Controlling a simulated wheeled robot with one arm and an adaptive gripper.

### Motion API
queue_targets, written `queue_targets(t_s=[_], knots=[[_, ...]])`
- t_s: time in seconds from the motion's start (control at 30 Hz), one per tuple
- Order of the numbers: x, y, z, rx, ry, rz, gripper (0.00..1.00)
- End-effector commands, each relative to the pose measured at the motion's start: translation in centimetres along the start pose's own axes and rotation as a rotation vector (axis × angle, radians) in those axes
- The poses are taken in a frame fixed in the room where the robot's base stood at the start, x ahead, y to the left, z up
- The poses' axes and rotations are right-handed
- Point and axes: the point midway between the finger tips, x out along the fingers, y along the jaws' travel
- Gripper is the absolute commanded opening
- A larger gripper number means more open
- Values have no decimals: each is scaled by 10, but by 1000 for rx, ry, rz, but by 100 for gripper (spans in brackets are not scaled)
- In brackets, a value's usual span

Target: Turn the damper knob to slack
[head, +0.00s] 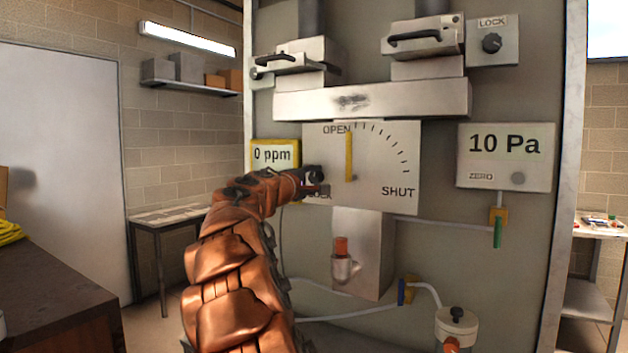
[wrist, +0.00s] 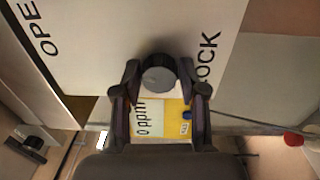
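The damper panel (head: 385,165) is a pale plate with a dial marked OPEN at top and SHUT at lower right. Its yellow pointer (head: 349,157) stands upright near OPEN. A dark round knob sits beside the word LOCK at the panel's lower left; its grey face shows in the wrist view (wrist: 158,79). My gripper (head: 318,182) is at this knob. In the wrist view my gripper's two fingers (wrist: 158,88) flank the knob, one on each side. Whether they touch it is unclear. Much of the LOCK word is hidden by my gripper in the head view.
A yellow-edged "0 ppm" display (head: 275,154) is close behind my gripper. A "10 Pa" gauge (head: 505,157) is at right. Another LOCK knob (head: 491,43) is at upper right. A metal box with an orange-capped fitting (head: 342,262) is below the panel.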

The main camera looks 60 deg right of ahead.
Motion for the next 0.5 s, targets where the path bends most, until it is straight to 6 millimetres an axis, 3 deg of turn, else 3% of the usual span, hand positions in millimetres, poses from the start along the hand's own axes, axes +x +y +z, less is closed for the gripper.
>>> queue_targets(t_s=[0.13,0.5], knots=[[0,0,0,0,-1,0,60],[-2,0,0,0,-1,0,61]])
